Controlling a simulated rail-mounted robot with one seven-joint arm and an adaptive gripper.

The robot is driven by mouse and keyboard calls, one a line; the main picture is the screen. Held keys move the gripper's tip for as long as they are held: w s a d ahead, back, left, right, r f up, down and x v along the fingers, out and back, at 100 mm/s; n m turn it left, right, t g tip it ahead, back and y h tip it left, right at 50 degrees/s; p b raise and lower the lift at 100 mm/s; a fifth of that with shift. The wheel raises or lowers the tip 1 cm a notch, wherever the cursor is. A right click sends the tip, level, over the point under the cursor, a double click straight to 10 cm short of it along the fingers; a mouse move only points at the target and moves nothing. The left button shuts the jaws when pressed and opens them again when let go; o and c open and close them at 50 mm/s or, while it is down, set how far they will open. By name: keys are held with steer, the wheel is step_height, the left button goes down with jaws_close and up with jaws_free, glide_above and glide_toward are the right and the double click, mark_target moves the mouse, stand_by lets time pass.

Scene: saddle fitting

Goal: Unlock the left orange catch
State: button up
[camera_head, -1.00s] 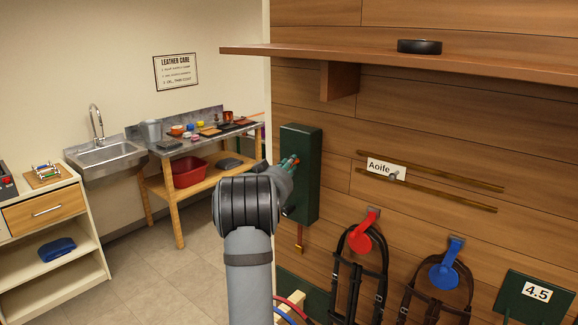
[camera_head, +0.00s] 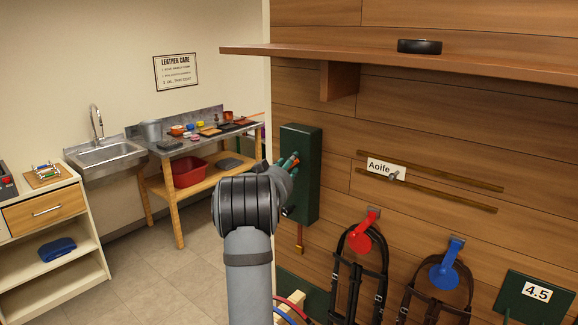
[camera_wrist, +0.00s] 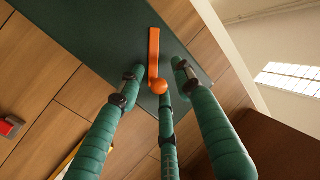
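An orange catch (camera_wrist: 154,50) with a straight arm and a round knob (camera_wrist: 158,87) is on the dark green box (camera_wrist: 70,35) in the wrist view. My gripper (camera_wrist: 160,82) has three green ribbed fingers spread around the knob, one on each side and one below in the picture. Gaps show beside the knob; I cannot tell whether any finger touches it. In the head view my gripper (camera_head: 286,163) is at the front of the wall-mounted green box (camera_head: 307,180), and its fingers and wrist hide most of the catch there. I cannot tell from the wrist view whether this catch is the left one.
A wooden shelf (camera_head: 390,62) juts out above the box. Wooden rails (camera_head: 440,192) and an Aoife label (camera_head: 386,169) are on the wall to the right. Bridles hang below from a red holder (camera_head: 361,238) and a blue holder (camera_head: 443,273). The floor at left is clear.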

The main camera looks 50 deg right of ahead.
steer(key=v, duration=1.2)
